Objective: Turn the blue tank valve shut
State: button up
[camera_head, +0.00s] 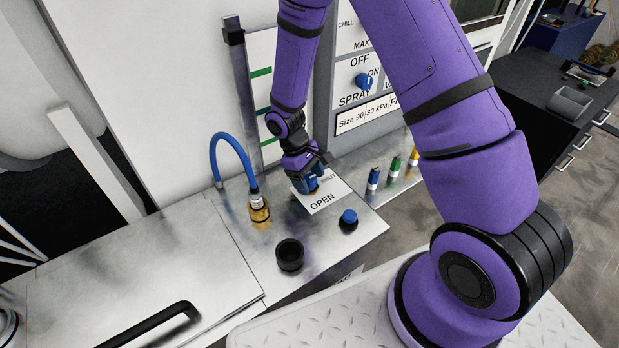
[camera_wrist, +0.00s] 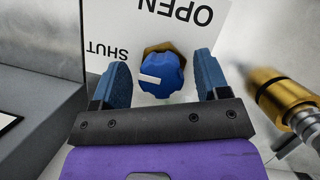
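The blue tank valve is a lobed knob (camera_wrist: 160,75) on a brass hex base (camera_wrist: 158,48), seen in the wrist view. A white bar on it points left in that view. A white plate (camera_head: 324,194) beside it reads SHUT and OPEN; it shows upside down in the wrist view (camera_wrist: 130,22). My gripper (camera_wrist: 161,66) is open, with one blue finger on each side of the knob and a visible gap at each side. In the head view my gripper (camera_head: 307,181) is over the plate and mostly hides the knob.
A brass fitting (camera_head: 259,210) with a blue hose (camera_head: 228,139) stands left of my gripper; the fitting is close by in the wrist view (camera_wrist: 280,95). A blue button (camera_head: 349,217) and a black cup (camera_head: 290,255) are nearer. A control panel (camera_head: 352,75) rises behind.

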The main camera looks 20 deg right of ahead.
jog(key=v, duration=0.7)
jog(key=shift+r, duration=0.25)
jog(key=shift+w, duration=0.1)
notch_tip(320, 180, up, 12)
jog(key=m+t, duration=0.2)
send_over(311, 175)
jog(key=s+d+r+m+t+y, duration=0.1)
jog(key=s+r, duration=0.1)
jog(key=r, duration=0.3)
jog(key=s+d+r+t, duration=0.1)
jog(key=s+d+r, duration=0.15)
jog(key=r, duration=0.35)
jog(key=s+d+r+m+t, duration=0.1)
jog(key=s+r+m+t, duration=0.1)
jog(key=s+r, duration=0.3)
jog(key=s+d+r+m+t+y, duration=0.1)
jog(key=s+r, duration=0.5)
jog(key=s, duration=0.7)
jog(key=shift+s+d+r+m+t+y, duration=0.25)
jog(key=shift+m+t, duration=0.25)
jog(key=shift+t, duration=0.4)
